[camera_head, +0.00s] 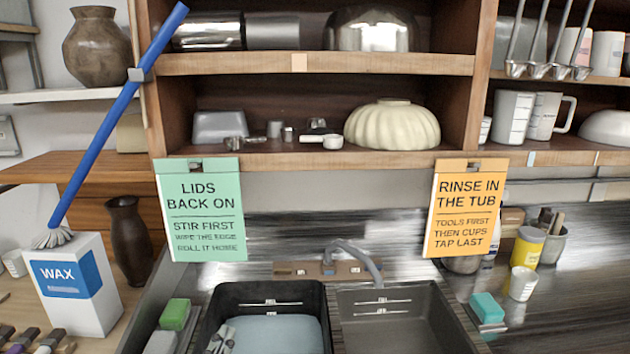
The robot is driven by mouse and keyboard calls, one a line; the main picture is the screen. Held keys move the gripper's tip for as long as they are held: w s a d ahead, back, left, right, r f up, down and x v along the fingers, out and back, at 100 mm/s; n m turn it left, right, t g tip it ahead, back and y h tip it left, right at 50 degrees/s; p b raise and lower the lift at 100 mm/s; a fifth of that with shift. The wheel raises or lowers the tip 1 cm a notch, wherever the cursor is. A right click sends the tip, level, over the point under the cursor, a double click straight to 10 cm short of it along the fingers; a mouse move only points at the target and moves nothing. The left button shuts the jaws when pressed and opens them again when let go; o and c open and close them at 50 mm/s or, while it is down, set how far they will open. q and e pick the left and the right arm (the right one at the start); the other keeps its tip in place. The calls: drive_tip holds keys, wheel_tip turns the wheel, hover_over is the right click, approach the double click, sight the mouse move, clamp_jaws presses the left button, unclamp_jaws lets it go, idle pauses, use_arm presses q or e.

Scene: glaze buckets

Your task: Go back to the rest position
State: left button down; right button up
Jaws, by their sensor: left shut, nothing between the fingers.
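My left gripper (222,338) shows only in part at the bottom edge, a small grey shape over the left side of the black tub (323,322). It is shut with nothing in it, and the arm behind it is out of the picture. A pale blue surface (275,335) fills the bottom of that tub. My right gripper is not in view.
A grey basin (400,300) adjoins the tub, with a tap (355,258) behind. Green and teal sponges (174,314) (487,307) flank them. A white WAX box (75,285) and blue-handled brush (115,115) stand left. Signs (200,210) (465,207) hang from the shelf (300,160).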

use_arm(q)
drive_tip(key=s+a+f+n+g, duration=0.1)
drive_tip(key=s+f+g, duration=0.1)
drive_tip(key=f, duration=0.3)
drive_tip(key=s+a+f+n+g+y, duration=0.1)
drive_tip(key=s+a+f+g, duration=0.1)
drive_tip(key=s+f, duration=0.2)
drive_tip(key=s+a+f+n+g+y, duration=0.1)
drive_tip(key=s+f+g, duration=0.2)
drive_tip(key=f, duration=0.3)
drive_tip(key=shift+a, duration=0.4)
drive_tip(key=s+f+g, duration=0.4)
drive_tip(key=s+f, duration=0.1)
drive_tip(key=s, duration=0.3)
drive_tip(key=s+f+g, duration=0.3)
drive_tip(key=s+f, duration=0.2)
drive_tip(key=s, duration=0.3)
wheel_tip(320, 180, down, 28)
drive_tip(key=s+g+b, duration=0.1)
drive_tip(key=g+b, duration=0.1)
drive_tip(key=s+a+f+b, duration=0.2)
drive_tip(key=s+f, duration=1.5)
drive_tip(key=shift+a+f+g, duration=0.25)
drive_tip(key=shift+a+g, duration=0.1)
drive_tip(key=shift+g, duration=0.05)
